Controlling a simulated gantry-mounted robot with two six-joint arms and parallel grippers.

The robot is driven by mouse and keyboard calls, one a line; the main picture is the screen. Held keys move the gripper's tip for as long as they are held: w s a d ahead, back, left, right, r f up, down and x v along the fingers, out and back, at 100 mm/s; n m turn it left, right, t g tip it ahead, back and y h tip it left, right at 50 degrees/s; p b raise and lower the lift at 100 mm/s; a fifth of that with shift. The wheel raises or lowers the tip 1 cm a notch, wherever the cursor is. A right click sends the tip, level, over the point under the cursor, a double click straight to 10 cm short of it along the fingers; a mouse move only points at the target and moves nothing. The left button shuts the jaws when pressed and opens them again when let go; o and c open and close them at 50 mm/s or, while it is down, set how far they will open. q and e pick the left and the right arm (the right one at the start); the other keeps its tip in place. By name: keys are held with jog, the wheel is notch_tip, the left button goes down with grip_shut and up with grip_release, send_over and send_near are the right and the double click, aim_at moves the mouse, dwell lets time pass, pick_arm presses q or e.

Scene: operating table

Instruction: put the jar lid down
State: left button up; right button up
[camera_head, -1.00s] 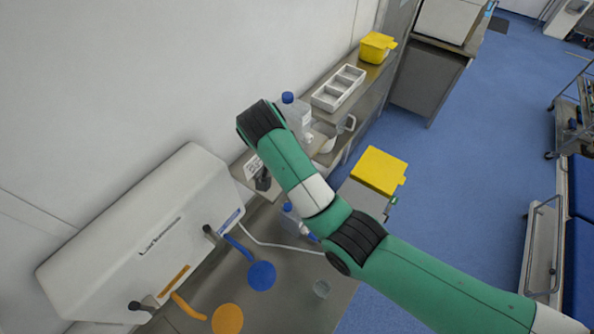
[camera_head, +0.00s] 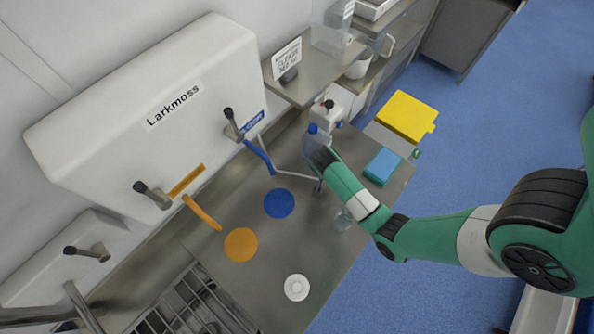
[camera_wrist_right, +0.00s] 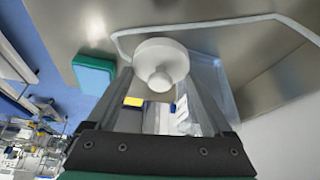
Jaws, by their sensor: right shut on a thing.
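The jar lid (camera_wrist_right: 176,52) is a white round disc with a small knob, seen in the right wrist view. My right gripper (camera_wrist_right: 158,72) is shut on it, with the knob facing the wrist camera. My left gripper is out of view.
A blue disc (camera_head: 279,203), an orange disc (camera_head: 240,245) and a white round piece (camera_head: 297,288) lie on the counter. A light-blue box (camera_head: 383,166) and yellow-lidded bin (camera_head: 406,116) are to the right. A sink grid (camera_head: 185,305) is at lower left.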

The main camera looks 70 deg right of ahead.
notch_tip(320, 180, down, 6)
jog(key=shift+f+b, duration=0.2)
jog(key=shift+b, duration=1)
notch_tip(320, 180, down, 4)
jog(key=shift+r+b, duration=0.2)
jog(key=shift+b, duration=0.7)
jog(key=shift+f, duration=0.1)
